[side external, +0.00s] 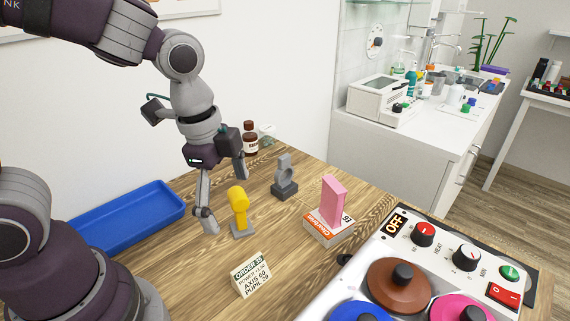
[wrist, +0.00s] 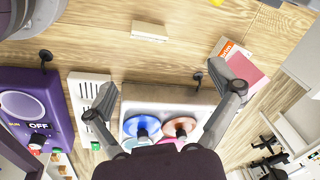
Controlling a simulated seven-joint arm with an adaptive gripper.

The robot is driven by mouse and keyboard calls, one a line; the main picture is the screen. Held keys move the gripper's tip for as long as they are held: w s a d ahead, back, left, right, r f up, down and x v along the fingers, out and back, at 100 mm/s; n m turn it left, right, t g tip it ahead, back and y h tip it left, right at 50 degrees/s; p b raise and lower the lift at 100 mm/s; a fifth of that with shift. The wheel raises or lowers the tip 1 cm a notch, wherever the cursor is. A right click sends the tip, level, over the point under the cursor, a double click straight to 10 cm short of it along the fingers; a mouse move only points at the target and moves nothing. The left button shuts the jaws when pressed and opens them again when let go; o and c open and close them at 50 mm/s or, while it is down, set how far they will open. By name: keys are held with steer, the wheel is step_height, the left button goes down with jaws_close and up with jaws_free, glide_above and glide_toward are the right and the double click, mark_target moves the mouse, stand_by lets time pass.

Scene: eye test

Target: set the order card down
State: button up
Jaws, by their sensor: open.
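The order card (side external: 251,276) is a small cream card with dark printed lines. It stands, leaning back, on the wooden table near the front edge in the side view. In the wrist view a cream, card-like piece (wrist: 150,31) lies at the top middle, beyond the fingertips; it looks like the same card. My gripper (side external: 224,198) is open, its two fingers wide apart above the table, behind the card and near a yellow device. The wrist view shows the spread fingers (wrist: 165,98) with nothing held between them. The gripper is apart from the card.
A yellow device (side external: 239,208) stands close to the fingers, with a grey stand (side external: 285,182) behind it. A pink block (side external: 333,201) sits on an orange-and-white box (side external: 329,228). A blue tray (side external: 128,214) lies left; a control panel with coloured discs (side external: 403,283) is front right. Bare wood surrounds the card.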

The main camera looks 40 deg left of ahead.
steer(key=s+a+r+n+t, duration=0.3)
steer(key=r+n, duration=0.2)
steer(key=n, duration=0.5)
steer(key=shift+a+r, duration=0.2)
steer(key=shift+a, duration=0.05)
steer(key=shift+o, duration=0.5)
steer(key=shift+s+a+r+n+t, duration=0.15)
steer(key=shift+s+n+t, duration=0.1)
steer(key=shift+n, duration=0.35)
steer(key=shift+s+a+r+n+t, duration=0.1)
steer(key=shift+s+n+t, duration=0.1)
steer(key=shift+n, duration=0.4)
